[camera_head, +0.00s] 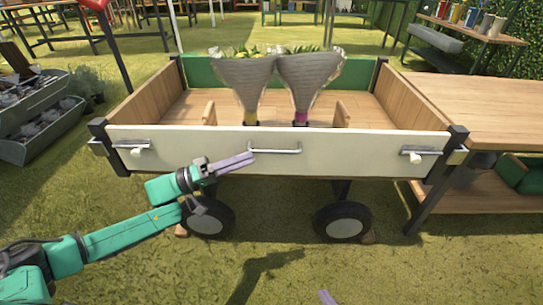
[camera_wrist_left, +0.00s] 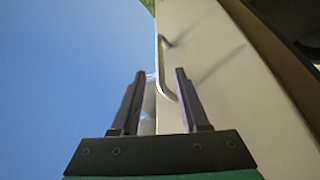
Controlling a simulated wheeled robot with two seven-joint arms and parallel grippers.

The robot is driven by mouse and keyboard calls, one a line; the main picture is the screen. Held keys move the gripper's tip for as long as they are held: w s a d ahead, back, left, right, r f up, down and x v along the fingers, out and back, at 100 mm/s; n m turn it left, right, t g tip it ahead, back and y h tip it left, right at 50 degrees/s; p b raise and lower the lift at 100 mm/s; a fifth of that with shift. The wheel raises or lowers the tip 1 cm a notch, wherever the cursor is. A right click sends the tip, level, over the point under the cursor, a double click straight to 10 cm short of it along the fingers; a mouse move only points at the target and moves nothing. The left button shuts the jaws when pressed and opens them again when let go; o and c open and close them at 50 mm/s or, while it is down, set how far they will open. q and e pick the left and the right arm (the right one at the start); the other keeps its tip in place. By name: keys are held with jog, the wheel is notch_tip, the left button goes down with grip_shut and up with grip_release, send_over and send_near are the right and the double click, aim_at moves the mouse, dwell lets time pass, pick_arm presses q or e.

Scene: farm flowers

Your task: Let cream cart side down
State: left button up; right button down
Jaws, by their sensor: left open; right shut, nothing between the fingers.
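The cream cart side (camera_head: 210,139) stands upright, closing the front of the wooden cart. A metal bar handle (camera_head: 275,151) is on its outer face. A latch with a white knob is at its left end (camera_head: 136,152) and another at its right end (camera_head: 415,158). My left gripper (camera_head: 250,156) is open at the left end of the handle. In the left wrist view the handle (camera_wrist_left: 161,70) shows between and beyond the two fingers, in front of the cream side (camera_wrist_left: 225,70). Contact cannot be told. My right gripper (camera_head: 327,297) shows only a purple tip at the bottom edge.
Two wrapped bouquets (camera_head: 247,85) (camera_head: 308,80) stand in the cart behind the cream side. A wooden table (camera_head: 480,110) adjoins the cart at right. Grey-green planters (camera_head: 45,125) are at left. Grass in front of the cart is clear.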

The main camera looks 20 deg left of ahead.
aim_at(269, 151)
pick_arm(q)
jog(key=b+x, duration=0.1)
jog(key=x, duration=0.6)
jog(key=shift+w+d, duration=0.1)
jog(key=shift+d, duration=0.05)
grip_shut()
dwell(1.0)
